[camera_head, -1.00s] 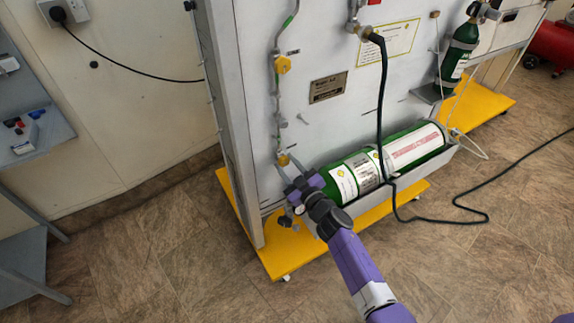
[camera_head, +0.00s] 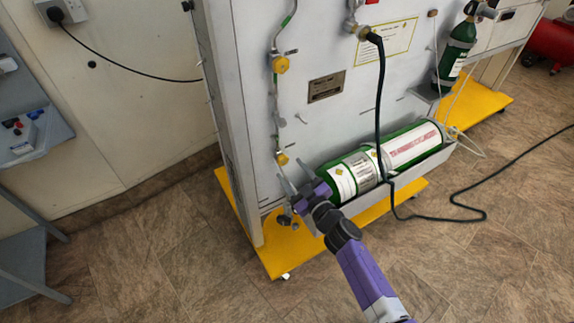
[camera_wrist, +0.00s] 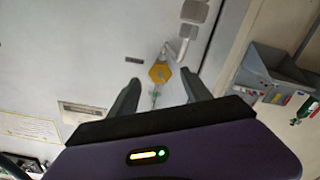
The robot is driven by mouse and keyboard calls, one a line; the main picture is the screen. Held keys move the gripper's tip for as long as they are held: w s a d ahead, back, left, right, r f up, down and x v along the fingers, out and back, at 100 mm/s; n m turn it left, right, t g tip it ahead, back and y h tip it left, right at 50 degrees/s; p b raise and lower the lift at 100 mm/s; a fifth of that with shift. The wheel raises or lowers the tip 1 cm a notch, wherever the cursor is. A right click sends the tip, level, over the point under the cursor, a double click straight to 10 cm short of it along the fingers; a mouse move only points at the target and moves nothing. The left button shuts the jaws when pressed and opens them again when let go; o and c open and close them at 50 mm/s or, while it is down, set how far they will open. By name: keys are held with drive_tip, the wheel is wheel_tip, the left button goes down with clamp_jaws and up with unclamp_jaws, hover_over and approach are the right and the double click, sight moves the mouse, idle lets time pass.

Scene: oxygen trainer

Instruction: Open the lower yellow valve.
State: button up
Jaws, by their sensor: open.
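The lower yellow valve (camera_head: 282,159) sits on a thin pipe low on the left side of the grey panel. It also shows in the wrist view (camera_wrist: 159,72), framed between the fingers and ahead of them. My gripper (camera_head: 288,170) is open and empty just below and in front of this valve. The fingers (camera_wrist: 163,84) are apart, one to each side of the valve in the wrist view. I cannot tell the exact gap in depth. The upper yellow valve (camera_head: 280,64) is higher on the same pipe.
A green cylinder (camera_head: 342,184) lies in a trough right of my gripper. A black hose (camera_head: 380,110) hangs down the panel and runs over the floor. A yellow base (camera_head: 276,262) juts out below. A blue-grey shelf (camera_head: 50,135) stands at the left. Floor in front is mostly clear.

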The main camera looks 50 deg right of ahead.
drive_tip(key=shift+v, duration=1.95)
